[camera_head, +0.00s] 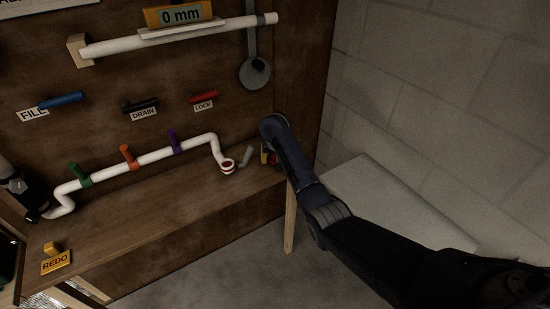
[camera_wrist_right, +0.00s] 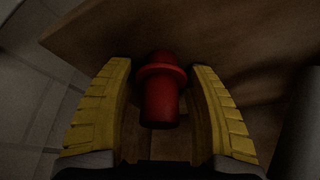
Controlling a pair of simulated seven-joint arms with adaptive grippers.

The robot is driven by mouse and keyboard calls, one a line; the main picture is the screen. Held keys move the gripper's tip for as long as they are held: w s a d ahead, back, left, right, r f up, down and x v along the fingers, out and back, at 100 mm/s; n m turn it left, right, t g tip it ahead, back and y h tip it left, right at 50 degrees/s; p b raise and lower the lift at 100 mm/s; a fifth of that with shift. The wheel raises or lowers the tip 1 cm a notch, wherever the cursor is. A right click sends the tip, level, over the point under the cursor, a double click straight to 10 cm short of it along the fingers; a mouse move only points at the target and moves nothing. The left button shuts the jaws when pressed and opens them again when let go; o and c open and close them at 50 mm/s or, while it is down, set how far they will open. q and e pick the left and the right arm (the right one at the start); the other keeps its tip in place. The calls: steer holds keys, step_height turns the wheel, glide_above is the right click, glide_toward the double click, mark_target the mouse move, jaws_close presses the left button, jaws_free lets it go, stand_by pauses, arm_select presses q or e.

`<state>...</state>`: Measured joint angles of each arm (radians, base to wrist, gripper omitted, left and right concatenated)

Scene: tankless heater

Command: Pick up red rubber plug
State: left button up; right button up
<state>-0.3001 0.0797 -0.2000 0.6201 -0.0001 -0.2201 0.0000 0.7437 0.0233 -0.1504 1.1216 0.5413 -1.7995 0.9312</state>
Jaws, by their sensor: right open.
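The red rubber plug (camera_wrist_right: 160,95) is a red cylinder with a wider collar near its far end. It stands between the yellow fingers of my right gripper (camera_wrist_right: 160,70) in the right wrist view. The fingers are open, one on each side of the plug, with narrow gaps beside it. In the head view, my right gripper (camera_head: 266,156) is at the right end of the wooden shelf, mostly hidden behind my arm. A bit of red shows there beside it. A dark gripper-like part, seemingly my left gripper (camera_head: 30,205), is at the left edge; its fingers are unclear.
A white pipe (camera_head: 105,166) with green, orange and purple handles runs above the wooden shelf (camera_head: 150,205). Its red-ringed open end (camera_head: 228,166) and a small grey cylinder (camera_head: 246,156) are left of my right gripper. A yellow REDO block (camera_head: 53,249) sits at the front left.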

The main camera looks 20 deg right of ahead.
jaws_close()
stand_by(0.5)
